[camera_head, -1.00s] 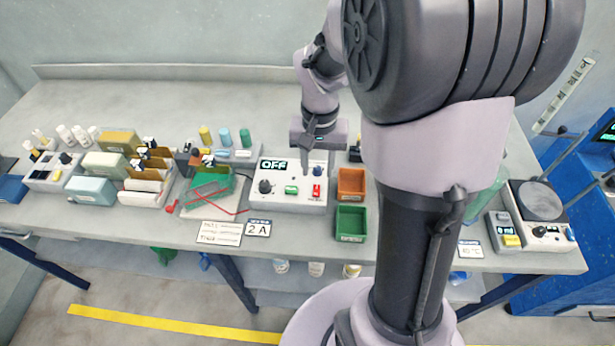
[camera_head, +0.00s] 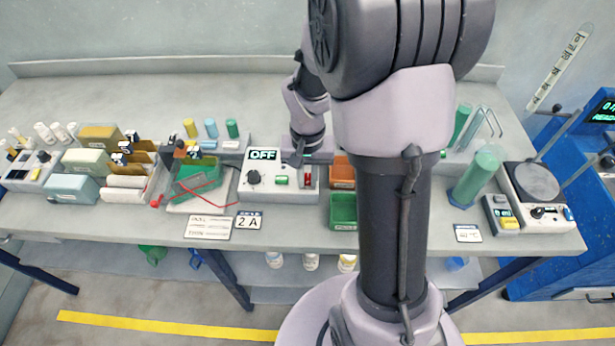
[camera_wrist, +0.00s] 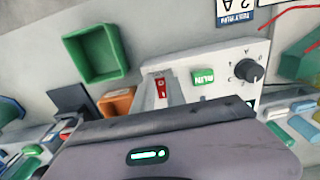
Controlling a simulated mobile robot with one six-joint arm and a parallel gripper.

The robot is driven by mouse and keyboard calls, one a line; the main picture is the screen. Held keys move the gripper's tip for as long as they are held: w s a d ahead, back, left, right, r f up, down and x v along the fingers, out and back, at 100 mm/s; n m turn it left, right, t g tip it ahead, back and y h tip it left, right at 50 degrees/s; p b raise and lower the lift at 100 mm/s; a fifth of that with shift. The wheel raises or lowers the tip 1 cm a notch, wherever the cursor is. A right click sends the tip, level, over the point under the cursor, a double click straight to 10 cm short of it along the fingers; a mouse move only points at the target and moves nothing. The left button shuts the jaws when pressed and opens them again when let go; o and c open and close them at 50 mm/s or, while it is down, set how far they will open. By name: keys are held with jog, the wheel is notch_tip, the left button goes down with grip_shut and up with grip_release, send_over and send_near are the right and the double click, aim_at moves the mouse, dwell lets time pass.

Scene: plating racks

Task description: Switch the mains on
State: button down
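The power supply is a pale box (camera_head: 270,195) on the bench, its display (camera_head: 263,155) reading OFF. Its front has a black knob (camera_head: 254,177), a green RUN button (camera_head: 281,180) and a red switch (camera_head: 308,178). In the wrist view the red switch (camera_wrist: 162,87) is left of the RUN button (camera_wrist: 204,77) and the knob (camera_wrist: 248,70). My gripper (camera_head: 297,160) is over the supply's right part, pointing down. Its narrow grey tip (camera_wrist: 176,88) looks shut and empty, just beside the red switch; whether it touches the box is unclear.
An orange bin (camera_head: 342,172) and a green bin (camera_head: 343,209) stand right of the supply. A green tray with red leads (camera_head: 195,180) lies to its left. Racks and bottles fill the bench's left. A hotplate (camera_head: 537,182) stands far right. The rear bench is clear.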

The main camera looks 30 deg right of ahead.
jog(key=r+p, duration=0.1)
jog(key=p, duration=0.2)
jog(key=shift+d+r+g+y+p, duration=0.1)
jog(key=shift+g+y+p, duration=0.2)
jog(key=shift+g, duration=0.1)
jog(key=shift+w+r+g+p, duration=0.15)
jog(key=shift+g+p, duration=0.25)
jog(key=shift+p, duration=0.8)
jog(key=g+y+p, duration=0.1)
jog(key=p, duration=0.3)
jog(key=shift+w+d+f+g+y, duration=0.25)
jog(key=shift+w+f+g+y, duration=0.05)
jog(key=shift+w+g+y, duration=0.1)
jog(key=shift+f, duration=0.25)
jog(key=shift+s, duration=0.1)
jog(key=c, duration=1.4)
grip_release()
jog(key=shift+o, duration=0.2)
jog(key=shift+r, duration=0.1)
